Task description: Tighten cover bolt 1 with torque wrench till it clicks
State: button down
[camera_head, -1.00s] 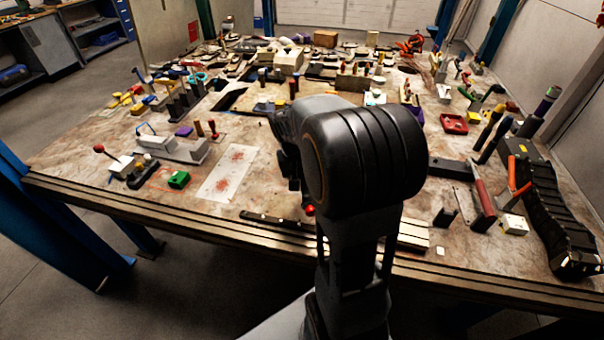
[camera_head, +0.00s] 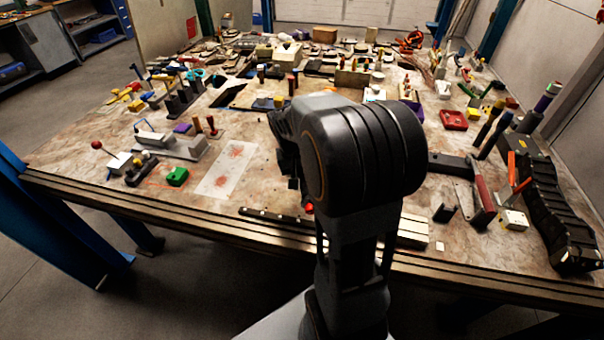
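My arm rises at the centre of the head view, and its large dark joint hides the middle of the bench. My gripper is behind the arm links and its fingers cannot be made out. I cannot pick out cover bolt 1 or the torque wrench with certainty among the many small parts on the bench. The worn bench top (camera_head: 90,155) carries tools, blocks and fittings over most of its surface.
A green block (camera_head: 177,176) and a pale stained sheet (camera_head: 226,172) lie at the left front. A red tray (camera_head: 453,120), a red-handled tool (camera_head: 483,197) and a black ribbed cable chain (camera_head: 556,215) are at the right. The front-left bench strip is fairly clear.

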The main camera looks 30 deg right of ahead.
jog(key=shift+f, duration=0.15)
jog(key=shift+f+b, duration=1.15)
jog(key=shift+f, duration=0.2)
jog(key=shift+f+b, duration=0.7)
jog(key=shift+f, duration=0.25)
dwell(0.3)
dwell(0.3)
jog(key=shift+w+a+m, duration=0.45)
jog(key=shift+a+m, duration=0.15)
jog(key=shift+a, duration=0.15)
jog(key=shift+w+a+m, duration=0.45)
jog(key=shift+a+m, duration=0.15)
jog(key=shift+a, duration=0.1)
jog(key=shift+w+a+m+g, duration=0.4)
jog(key=shift+w+a+m, duration=0.75)
jog(key=shift+a, duration=0.1)
